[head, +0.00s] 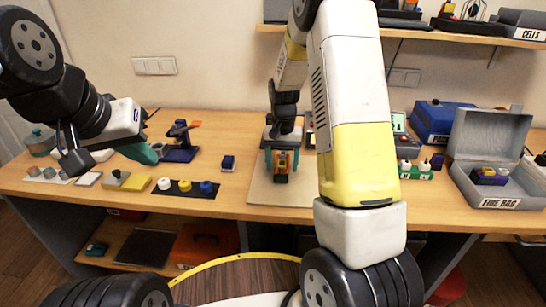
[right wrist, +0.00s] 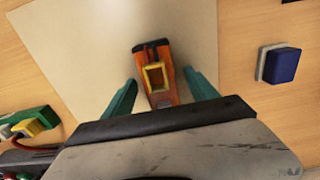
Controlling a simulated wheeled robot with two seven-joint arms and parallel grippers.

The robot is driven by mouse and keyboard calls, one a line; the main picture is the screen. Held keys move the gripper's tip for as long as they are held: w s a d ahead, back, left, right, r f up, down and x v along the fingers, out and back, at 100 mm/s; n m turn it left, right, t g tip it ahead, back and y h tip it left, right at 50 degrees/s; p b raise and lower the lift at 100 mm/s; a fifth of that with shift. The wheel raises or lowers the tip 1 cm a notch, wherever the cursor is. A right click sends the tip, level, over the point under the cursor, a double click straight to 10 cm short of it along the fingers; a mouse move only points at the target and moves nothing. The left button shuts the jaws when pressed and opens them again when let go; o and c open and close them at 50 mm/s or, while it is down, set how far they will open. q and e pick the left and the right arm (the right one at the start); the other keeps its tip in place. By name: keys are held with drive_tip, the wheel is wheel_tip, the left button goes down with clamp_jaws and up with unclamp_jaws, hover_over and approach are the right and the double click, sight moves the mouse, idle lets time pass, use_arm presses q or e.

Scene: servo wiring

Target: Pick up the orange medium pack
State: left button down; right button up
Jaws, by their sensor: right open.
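The orange medium pack (right wrist: 156,72) lies on a pale mat (right wrist: 90,45) in the right wrist view, with a yellow rectangular part on top and dark leads at its far end. My right gripper (right wrist: 160,95) is open, with one teal finger on each side of the pack and gaps between fingers and pack. In the head view the right gripper (head: 281,165) is over the mat, and the pack (head: 281,176) shows between its fingers. My left gripper (head: 72,150) is at the far left above the table; its jaw state is unclear.
A small blue block (head: 228,163) stands left of the mat. A black strip with several coloured knobs (head: 184,188) lies further left. The open grey fire bag box (head: 490,160) and a green block (head: 414,172) stand to the right.

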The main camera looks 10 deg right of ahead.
clamp_jaws()
idle(0.3)
